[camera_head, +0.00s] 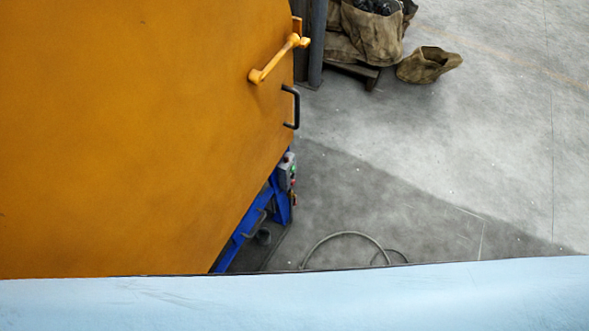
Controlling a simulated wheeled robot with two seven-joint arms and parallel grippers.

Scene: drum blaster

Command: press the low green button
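A small grey control box (286,170) sits low by the right edge of the orange machine (140,130), at the top of a blue frame leg (240,236). A small green button (293,169) shows on the box's right side. A small red spot shows near it, but the details are too small to tell. Neither of my grippers is in view, so I cannot see where they are relative to the button.
A yellow latch handle (278,58) and a black handle (292,107) stick out at the machine's right edge. Sacks (372,35) stand at the back, one small sack (428,64) on the floor. A hose (345,235) lies near the light-blue surface (300,300) in front. Floor at right is clear.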

